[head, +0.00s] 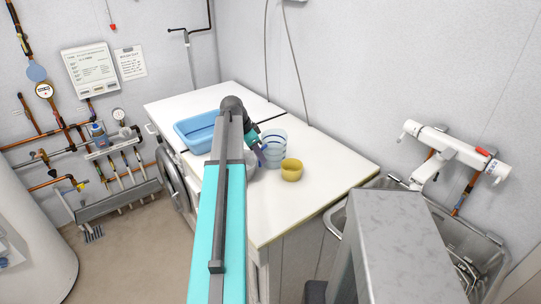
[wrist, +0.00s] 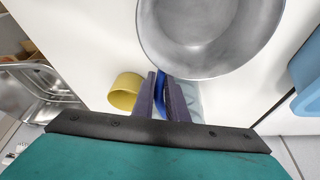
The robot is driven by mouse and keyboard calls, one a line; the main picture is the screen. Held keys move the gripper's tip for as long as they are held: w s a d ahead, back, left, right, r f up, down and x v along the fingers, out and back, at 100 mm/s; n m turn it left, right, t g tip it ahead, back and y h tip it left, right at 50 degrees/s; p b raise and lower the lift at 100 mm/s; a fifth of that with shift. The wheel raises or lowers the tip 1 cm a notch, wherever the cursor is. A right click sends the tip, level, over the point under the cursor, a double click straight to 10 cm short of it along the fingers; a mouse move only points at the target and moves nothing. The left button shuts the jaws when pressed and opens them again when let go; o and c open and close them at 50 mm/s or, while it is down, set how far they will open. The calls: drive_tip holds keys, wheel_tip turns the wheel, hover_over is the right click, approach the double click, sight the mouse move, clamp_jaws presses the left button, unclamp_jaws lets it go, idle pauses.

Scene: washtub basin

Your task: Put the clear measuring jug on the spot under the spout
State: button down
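The clear measuring jug (head: 274,146), bluish and see-through, stands upright on the white worktop. My gripper (head: 260,153) is at the jug's left side in the head view. In the wrist view my gripper's two purple fingers (wrist: 164,92) point at a blue strip (wrist: 161,98), which looks like the jug's handle and lies between them. Part of the clear jug (wrist: 192,98) shows just right of the fingers. I cannot tell whether the fingers press on the handle. A white wall-mounted tap unit (head: 430,165) hangs over the metal basin (head: 465,235); the spot under its spout is hard to make out.
A yellow cup (head: 292,170) stands close beside the jug. A grey metal bowl (wrist: 210,45) is close to my gripper, mostly behind my arm in the head view. A blue tub (head: 197,131) lies further back. The worktop's (head: 335,175) right part is clear.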

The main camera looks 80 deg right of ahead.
drive_tip(key=shift+r, duration=0.15)
idle(0.3)
drive_tip(key=shift+r+b, duration=1.3)
drive_tip(key=shift+r, duration=3.6)
